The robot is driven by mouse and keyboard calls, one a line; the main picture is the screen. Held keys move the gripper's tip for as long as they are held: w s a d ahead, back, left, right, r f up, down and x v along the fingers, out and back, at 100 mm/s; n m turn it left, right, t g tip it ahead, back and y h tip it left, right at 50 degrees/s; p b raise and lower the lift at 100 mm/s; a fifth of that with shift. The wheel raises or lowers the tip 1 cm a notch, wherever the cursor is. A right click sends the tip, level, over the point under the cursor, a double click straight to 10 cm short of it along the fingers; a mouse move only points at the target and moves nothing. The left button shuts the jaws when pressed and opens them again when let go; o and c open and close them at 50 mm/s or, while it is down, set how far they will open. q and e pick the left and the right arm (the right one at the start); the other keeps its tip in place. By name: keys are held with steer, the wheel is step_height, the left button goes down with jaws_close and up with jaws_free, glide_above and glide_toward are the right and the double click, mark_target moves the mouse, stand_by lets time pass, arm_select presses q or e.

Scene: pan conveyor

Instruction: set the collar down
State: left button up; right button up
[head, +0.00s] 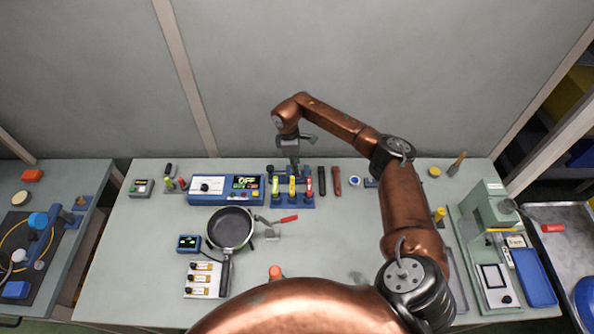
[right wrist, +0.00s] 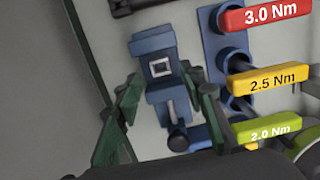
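My right gripper (head: 293,163) hangs pointing down at the back of the table, at the left part of the torque tool rack (head: 276,201). In the right wrist view its two dark green fingers (right wrist: 159,78) stand apart, one each side of a blue block (right wrist: 160,54) with a small pale square frame on its top face. I see nothing clearly clamped between the fingers. I cannot tell whether that square frame is the collar, and I see no other part that I can name as the collar. My left gripper is not in view.
Torque tools marked 3.0 (right wrist: 265,15), 2.5 (right wrist: 268,83) and 2.0 Nm (right wrist: 272,131) stand close right of the fingers. A black pan (head: 230,228) lies in front of the blue control box (head: 226,190). A green press (head: 490,215) stands right.

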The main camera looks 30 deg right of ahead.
step_height(320, 180, up, 8)
steer(key=shift+w+a+r, duration=0.2)
steer(key=shift+w+a, duration=0.05)
steer(key=shift+a, duration=0.2)
